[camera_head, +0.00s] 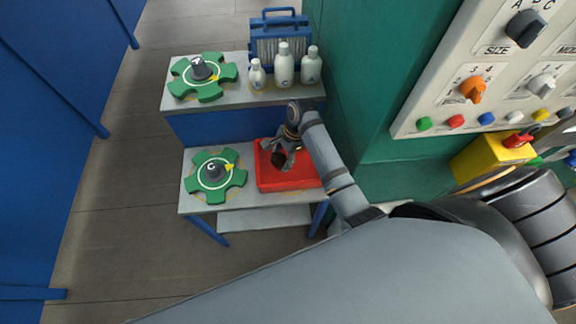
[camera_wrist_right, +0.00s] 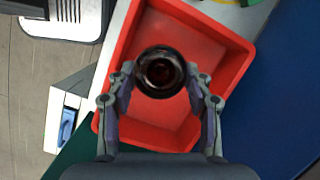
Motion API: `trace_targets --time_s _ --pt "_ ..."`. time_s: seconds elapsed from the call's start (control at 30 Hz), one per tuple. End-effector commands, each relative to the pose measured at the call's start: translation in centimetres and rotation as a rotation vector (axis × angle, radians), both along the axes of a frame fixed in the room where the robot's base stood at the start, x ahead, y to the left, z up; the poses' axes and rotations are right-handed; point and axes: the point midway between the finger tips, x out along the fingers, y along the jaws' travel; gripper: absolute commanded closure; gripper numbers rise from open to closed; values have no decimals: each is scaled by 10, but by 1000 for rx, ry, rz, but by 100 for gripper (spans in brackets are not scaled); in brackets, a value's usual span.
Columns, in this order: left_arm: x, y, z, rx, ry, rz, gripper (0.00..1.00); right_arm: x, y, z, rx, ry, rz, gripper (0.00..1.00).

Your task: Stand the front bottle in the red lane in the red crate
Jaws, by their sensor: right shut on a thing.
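The red crate (camera_head: 297,181) stands on the lower shelf, right of a green star wheel; its inside also fills much of the right wrist view (camera_wrist_right: 188,42). My right gripper (camera_head: 281,154) is over the crate, shut on a dark amber bottle (camera_head: 277,159). In the right wrist view the bottle (camera_wrist_right: 160,72) is seen from its top, between the two fingers of the gripper (camera_wrist_right: 160,82). The crate floor around it looks bare. Whether the bottle touches the floor is hard to tell. No red lane is identifiable, and my left gripper is not in view.
Green star wheels stand on the upper shelf (camera_head: 214,91) and lower shelf (camera_head: 228,194). Several white bottles (camera_head: 284,66) and a blue crate (camera_head: 279,40) are at the upper right. A green cabinet (camera_head: 352,85) with a control panel (camera_head: 440,100) rises close to the right.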

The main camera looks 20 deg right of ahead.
Motion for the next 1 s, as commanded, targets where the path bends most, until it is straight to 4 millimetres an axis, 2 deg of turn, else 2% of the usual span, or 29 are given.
trace_targets --time_s 0.1,0.2,0.3,0.47,0.7,0.93,1.0 --pt "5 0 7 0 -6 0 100 2 4 7 135 31 -295 83" --pt "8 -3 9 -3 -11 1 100 5 10 11 225 29 -474 83" --pt "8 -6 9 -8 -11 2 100 7 13 13 275 20 -569 83" --pt "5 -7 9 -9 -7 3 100 9 13 11 288 18 -599 83" --pt "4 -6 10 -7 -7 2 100 8 13 -34 286 20 -598 83" --pt "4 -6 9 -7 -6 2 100 9 13 -49 286 17 -596 83" --pt "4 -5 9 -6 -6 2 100 8 13 -60 285 19 -596 83"
